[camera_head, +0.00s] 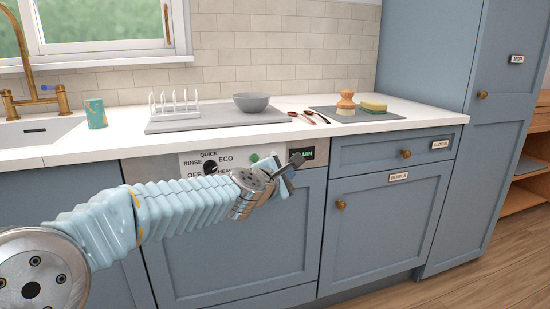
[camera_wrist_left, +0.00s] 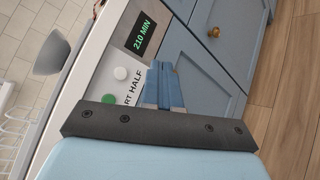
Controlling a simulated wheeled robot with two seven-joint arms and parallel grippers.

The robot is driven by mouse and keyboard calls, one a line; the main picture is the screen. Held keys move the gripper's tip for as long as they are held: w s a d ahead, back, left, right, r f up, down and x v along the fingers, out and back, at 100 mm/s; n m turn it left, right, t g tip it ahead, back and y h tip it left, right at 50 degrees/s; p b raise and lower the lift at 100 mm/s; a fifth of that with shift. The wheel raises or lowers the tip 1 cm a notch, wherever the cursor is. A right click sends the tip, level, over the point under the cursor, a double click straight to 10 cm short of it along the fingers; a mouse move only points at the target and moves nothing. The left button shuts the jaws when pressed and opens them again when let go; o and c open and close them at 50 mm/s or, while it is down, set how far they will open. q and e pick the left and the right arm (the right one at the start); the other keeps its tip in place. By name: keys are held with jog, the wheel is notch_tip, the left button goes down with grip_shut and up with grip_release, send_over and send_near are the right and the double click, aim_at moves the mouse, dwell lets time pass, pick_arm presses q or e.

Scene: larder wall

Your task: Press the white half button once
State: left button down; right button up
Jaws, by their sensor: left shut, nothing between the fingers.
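The white half button (camera_wrist_left: 120,73) is a small round white knob on the dishwasher's control strip. In the left wrist view it sits beside a green button (camera_wrist_left: 108,99), above the partly hidden lettering that ends in HALF. My left gripper (camera_wrist_left: 162,66) has its blue fingers together and empty, to the right of the white button and apart from it in the picture. In the head view the left gripper (camera_head: 293,163) is in front of the panel's right part, near the display (camera_head: 307,153); the white button is hard to make out there. My right gripper is out of view.
The display (camera_wrist_left: 141,34) reads 210 MIN. A programme dial (camera_head: 210,167) is left of the green button (camera_head: 254,157).

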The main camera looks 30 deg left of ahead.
pick_arm(q)
jog(key=w+a+b, duration=0.2)
jog(key=w+a, duration=0.3)
jog(key=a, duration=0.1)
jog(key=shift+w+a, duration=0.35)
dwell(2.0)
jog(key=shift+w+a, duration=0.25)
jog(key=shift+a, duration=0.05)
jog(key=shift+w+a, duration=0.3)
jog(key=shift+a, duration=0.05)
dwell(0.7)
jog(key=shift+s, duration=0.1)
jog(key=shift+s+d, duration=0.5)
jog(key=shift+d, duration=0.15)
